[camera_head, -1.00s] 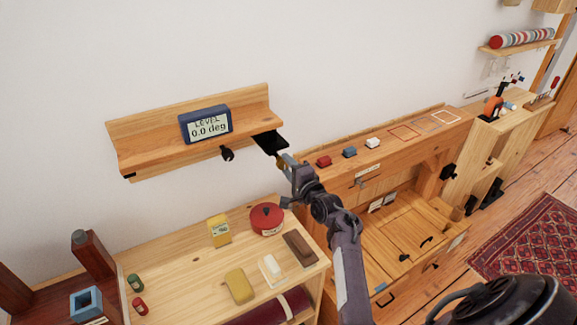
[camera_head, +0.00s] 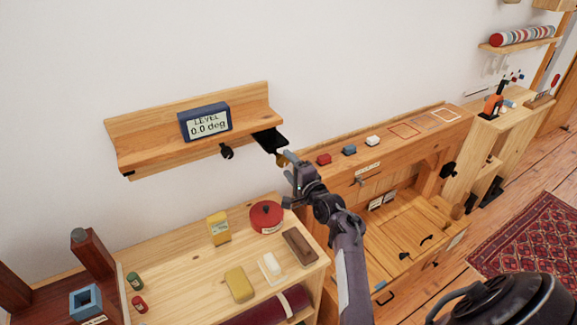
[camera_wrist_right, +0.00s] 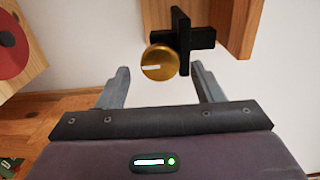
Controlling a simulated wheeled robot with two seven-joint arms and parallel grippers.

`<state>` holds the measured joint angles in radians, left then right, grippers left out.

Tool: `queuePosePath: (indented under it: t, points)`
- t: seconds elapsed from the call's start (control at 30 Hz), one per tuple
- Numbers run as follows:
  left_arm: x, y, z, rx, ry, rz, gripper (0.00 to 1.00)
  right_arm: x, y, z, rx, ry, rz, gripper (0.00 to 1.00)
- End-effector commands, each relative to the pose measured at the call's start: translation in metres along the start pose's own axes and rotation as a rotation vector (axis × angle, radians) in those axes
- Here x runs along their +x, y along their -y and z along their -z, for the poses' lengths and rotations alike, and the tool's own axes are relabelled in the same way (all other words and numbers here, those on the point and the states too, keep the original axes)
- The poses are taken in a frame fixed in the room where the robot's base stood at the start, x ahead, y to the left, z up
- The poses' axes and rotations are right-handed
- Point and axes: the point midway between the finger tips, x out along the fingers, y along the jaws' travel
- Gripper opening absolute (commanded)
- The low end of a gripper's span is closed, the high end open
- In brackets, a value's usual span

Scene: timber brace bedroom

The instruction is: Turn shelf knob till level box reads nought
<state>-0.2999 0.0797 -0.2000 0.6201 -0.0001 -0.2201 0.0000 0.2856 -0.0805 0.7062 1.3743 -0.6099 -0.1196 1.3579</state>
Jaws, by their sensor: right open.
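The wooden shelf (camera_head: 160,118) hangs on the wall. The blue level box (camera_head: 205,122) stands on it, and its display reads 0.0 deg. A gold knob (camera_wrist_right: 160,62) with a white mark shows in the wrist view, in front of a black cross-shaped bracket (camera_wrist_right: 182,38) by the shelf's wood. My right gripper (camera_head: 288,158) is at the shelf's right end in the head view. Its fingers (camera_wrist_right: 160,70) are open on either side of the knob, with gaps showing; the knob's depth between them is unclear. My left gripper is not in view.
A black knob-like part (camera_head: 227,152) sticks out under the shelf. Below stands a light wooden bench (camera_head: 185,270) with a red round tin (camera_head: 266,216) and several small items. To the right is a cabinet top (camera_head: 330,178) with coloured blocks.

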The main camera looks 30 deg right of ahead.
Motion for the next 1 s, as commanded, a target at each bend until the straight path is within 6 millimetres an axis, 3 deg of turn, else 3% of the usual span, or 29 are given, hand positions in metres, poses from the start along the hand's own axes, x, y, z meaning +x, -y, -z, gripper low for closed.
queuePosePath:
  t: [0.4,1.0]
  points:
    - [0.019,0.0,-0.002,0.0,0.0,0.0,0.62,-0.06,-0.002,0.0,-0.001,-0.001,-0.001,0.61]
    - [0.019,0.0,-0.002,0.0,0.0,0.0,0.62,-0.067,0.0,0.0,-0.001,0.0,-0.001,0.61]
